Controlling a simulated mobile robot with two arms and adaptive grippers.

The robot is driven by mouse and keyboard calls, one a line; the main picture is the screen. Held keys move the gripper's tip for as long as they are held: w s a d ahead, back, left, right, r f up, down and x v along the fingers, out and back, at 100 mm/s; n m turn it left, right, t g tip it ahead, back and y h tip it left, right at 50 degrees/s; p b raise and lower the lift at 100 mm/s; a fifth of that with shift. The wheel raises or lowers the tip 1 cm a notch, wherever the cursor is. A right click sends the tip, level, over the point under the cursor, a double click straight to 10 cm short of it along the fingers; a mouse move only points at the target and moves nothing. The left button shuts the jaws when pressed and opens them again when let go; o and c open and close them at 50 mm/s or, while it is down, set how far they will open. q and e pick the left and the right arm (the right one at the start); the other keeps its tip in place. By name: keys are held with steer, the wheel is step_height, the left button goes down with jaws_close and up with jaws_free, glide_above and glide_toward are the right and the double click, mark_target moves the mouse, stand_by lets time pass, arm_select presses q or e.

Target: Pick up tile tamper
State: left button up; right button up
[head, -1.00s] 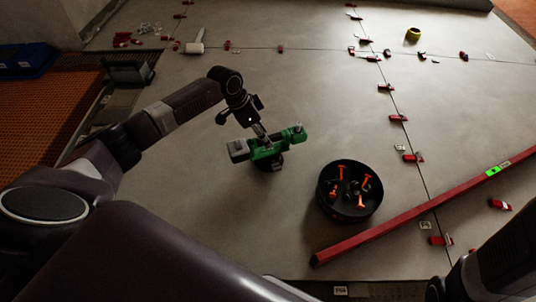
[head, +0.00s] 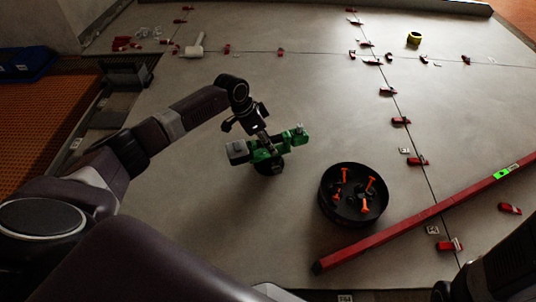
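The tile tamper, a green tool with a grey block at its left end and a dark round foot, stands on the grey tiled floor; its green right end (head: 299,136) is uncovered. My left gripper (head: 266,142) reaches down onto the middle of the tamper from above. Its fingers overlap the green body, and I cannot tell whether they are closed on it. Only a dark part of my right arm shows at the lower right edge; its gripper is out of view.
A black bucket (head: 329,207) with orange-handled tools stands right of the tamper. Red clips line the tile joints. A white mallet (head: 194,47) and yellow tape roll (head: 414,38) lie farther back. Floor behind the tamper is clear.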

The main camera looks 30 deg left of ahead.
arm_select(q)
steer(key=shift+f+p, duration=0.2)
steer(key=shift+p, duration=0.1)
stand_by(0.4)
jaws_close()
steer(key=shift+w+r, duration=0.1)
